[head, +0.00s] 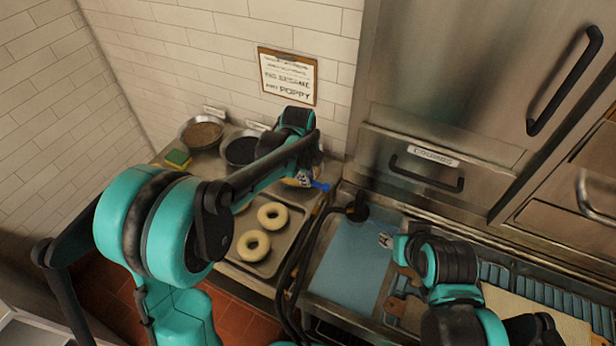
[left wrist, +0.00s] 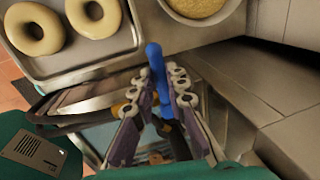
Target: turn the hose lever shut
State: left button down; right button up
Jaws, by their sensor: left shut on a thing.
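The blue hose lever (head: 320,186) shows as a small bright tip beside my left gripper (head: 304,178) in the head view, at the back edge of the counter. In the left wrist view the lever (left wrist: 155,58) stands between the two fingers of my left gripper (left wrist: 156,92), which is shut on it. The lever's lower end is partly hidden by the fingers. A black hose (head: 312,232) loops down near the lever, left of the blue basin. My right gripper (head: 385,240) shows only as a small piece over the basin; its fingers are too small to read.
A tray (head: 262,268) with pale bagels lies left of the hose. Bowls of seeds (head: 202,133) and a yellow-green sponge (head: 177,159) sit further back. The blue basin (head: 350,270) is at centre. A steel drawer (head: 430,165) stands behind it, close to the right arm.

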pick_arm(q)
jog(key=c, duration=1.5)
grip_release()
notch_tip(320, 180, up, 12)
jog(key=s, duration=0.2)
jog(key=shift+a, duration=0.45)
jog(key=shift+s+f, duration=0.1)
jog(key=s+a+f+n+t+b, duration=0.2)
jog(key=s+a+f+n+b, duration=0.2)
jog(key=s+n, duration=0.6)
jog(key=s+a+f+n+t+b, duration=0.3)
jog(key=s+a+f+n+b, duration=0.2)
jog(key=s+a+f+n, duration=0.4)
jog(key=s+n, duration=0.1)
jog(key=n, duration=0.2)
jog(key=shift+s+f+n+y, duration=0.2)
jog(key=shift+n+y, duration=0.1)
jog(key=shift+y, duration=0.1)
